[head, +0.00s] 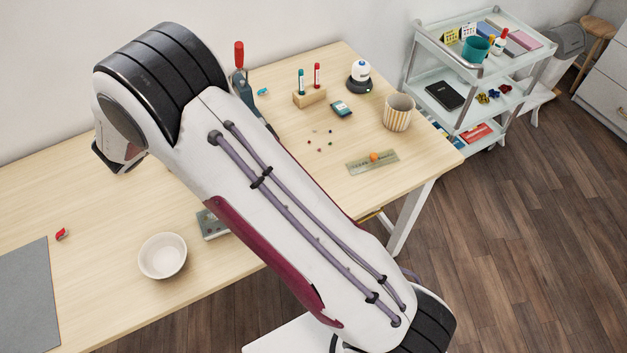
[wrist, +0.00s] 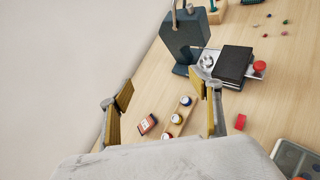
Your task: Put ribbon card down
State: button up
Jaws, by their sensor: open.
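In the wrist view my gripper (wrist: 161,92) is open, its yellow-lined fingers wide apart with nothing between the pads. A small red-and-dark card (wrist: 147,123), which may be the ribbon card, lies on the wooden table (wrist: 145,82) below the gap between the fingers. It looks apart from both fingers. I cannot make out any ribbon on it. In the head view my own arm hides this part of the table, and the fingers and the card do not show.
Beside the card is a wooden holder with several round-topped spools (wrist: 178,118). A black book (wrist: 232,66), a dark blue stand (wrist: 187,38) and a red piece (wrist: 240,122) are nearby. A white bowl (head: 162,256) and grey mat (head: 28,300) are at the left.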

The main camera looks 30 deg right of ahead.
jog(key=s+d+r+m+g+y, duration=0.1)
jog(key=s+d+r+m+g, duration=0.1)
jog(key=s+d+r+m, duration=0.65)
jog(key=s+d+r+m+g, duration=0.3)
jog(key=s+d+r+m, duration=0.15)
jog(key=s, duration=0.65)
jog(key=s+a+r+m+y, duration=0.1)
jog(key=s+m+y, duration=0.2)
jog(key=s, duration=0.9)
jog(key=s+a+r+m+t+y, duration=0.1)
jog(key=s+a+r+m+y, duration=0.1)
jog(key=s+m, duration=0.5)
jog(key=shift+s+m+y, duration=0.4)
jog(key=shift+s+y, duration=0.5)
jog(key=shift+s, duration=1.55)
jog(key=shift+a, duration=0.1)
jog(key=shift+c, duration=0.3)
jog(key=c, duration=0.4)
jog(key=shift+r, duration=0.1)
